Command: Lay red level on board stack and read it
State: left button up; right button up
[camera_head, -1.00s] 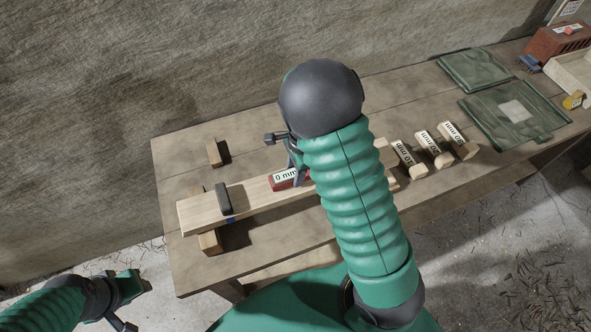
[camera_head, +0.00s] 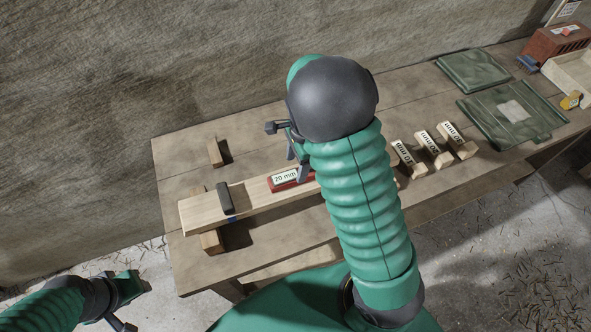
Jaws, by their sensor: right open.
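The red level (camera_head: 274,187) lies flat along the top of the pale board stack (camera_head: 250,197). Its white display reads "20 mm". Its right end is hidden behind my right arm. My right gripper (camera_head: 297,165) is open just above the level's right part; I cannot tell whether a finger touches it. The stack's right end is also hidden by the arm. My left gripper (camera_head: 132,304) is low at the left, off the bench; its jaws are too unclear to read.
A dark block (camera_head: 225,198) sits on the board's left part. A wooden block (camera_head: 215,152) stands behind it on the bench (camera_head: 185,270). Labelled wooden pieces (camera_head: 431,150) lie right of my arm. Green pouches (camera_head: 505,112) and a red crate (camera_head: 556,44) are farther right.

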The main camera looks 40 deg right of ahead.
notch_tip(320, 180, up, 7)
jog(key=s+a+f+n+t, duration=0.1)
jog(key=s+a+n, duration=0.3)
jog(key=n, duration=0.6)
jog(key=s+a+f+n+t+h, duration=0.1)
jog(key=s+a+n, duration=0.4)
jog(key=n, duration=0.5)
jog(key=shift+f+n, duration=0.35)
jog(key=shift+n, duration=0.05)
jog(key=shift+a, duration=0.1)
jog(key=shift+a, duration=0.2)
jog(key=shift+d, duration=0.2)
